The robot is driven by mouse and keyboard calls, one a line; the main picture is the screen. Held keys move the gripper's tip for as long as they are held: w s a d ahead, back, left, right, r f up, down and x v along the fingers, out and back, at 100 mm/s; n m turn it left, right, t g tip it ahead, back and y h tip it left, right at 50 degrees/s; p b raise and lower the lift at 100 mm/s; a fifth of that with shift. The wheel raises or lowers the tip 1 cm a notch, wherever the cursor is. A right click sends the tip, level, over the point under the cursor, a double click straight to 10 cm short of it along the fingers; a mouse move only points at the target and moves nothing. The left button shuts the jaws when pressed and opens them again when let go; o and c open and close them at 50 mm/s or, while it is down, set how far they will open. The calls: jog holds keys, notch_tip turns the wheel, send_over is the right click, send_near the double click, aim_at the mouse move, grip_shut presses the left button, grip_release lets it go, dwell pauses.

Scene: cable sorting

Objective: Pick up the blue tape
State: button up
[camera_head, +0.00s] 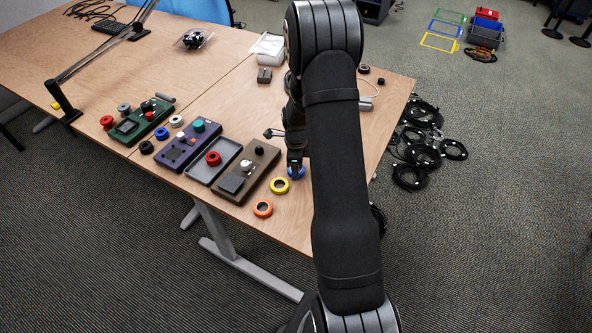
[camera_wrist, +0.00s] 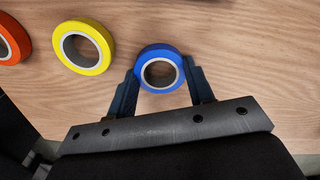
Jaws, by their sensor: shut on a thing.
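The blue tape (camera_wrist: 141,61) is a ring with a pale inner core, seen in the wrist view between the two fingers of my gripper (camera_wrist: 160,82). The fingers press on its left and right sides. In the head view the blue tape (camera_head: 301,172) shows partly behind my gripper (camera_head: 296,172) near the table's edge. I cannot tell whether it is lifted off the wood.
A yellow tape (camera_head: 279,186) and an orange tape (camera_head: 263,209) lie to the left and front of the blue one. A brown device (camera_head: 228,184) and a grey tray (camera_head: 203,176) stand further left. Black cable coils (camera_head: 422,155) lie on the floor.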

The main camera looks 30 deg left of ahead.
jog(key=shift+r, duration=0.1)
jog(key=shift+r, duration=0.5)
jog(key=r, duration=0.1)
jog(key=d+r, duration=0.1)
jog(key=r, duration=0.1)
jog(key=shift+w+d+r, duration=0.1)
jog(key=shift+r, duration=0.2)
jog(key=w+d+r, duration=0.1)
jog(key=d+r, duration=0.5)
jog(key=d, duration=0.4)
jog(key=shift+d, duration=0.2)
jog(key=shift+r, duration=0.1)
jog(key=a+n, duration=0.3)
jog(key=a, duration=0.5)
jog(key=s+a+n, duration=0.1)
jog(key=a+n, duration=0.2)
jog(key=a, duration=0.6)
jog(key=a+f+n, duration=0.1)
jog(key=a+n, duration=0.1)
jog(key=a, duration=0.6)
jog(key=shift+s+a+f+n, duration=0.1)
jog(key=shift+s+a+n, duration=0.15)
jog(key=shift+s+n, duration=0.15)
jog(key=shift+f, duration=1.4)
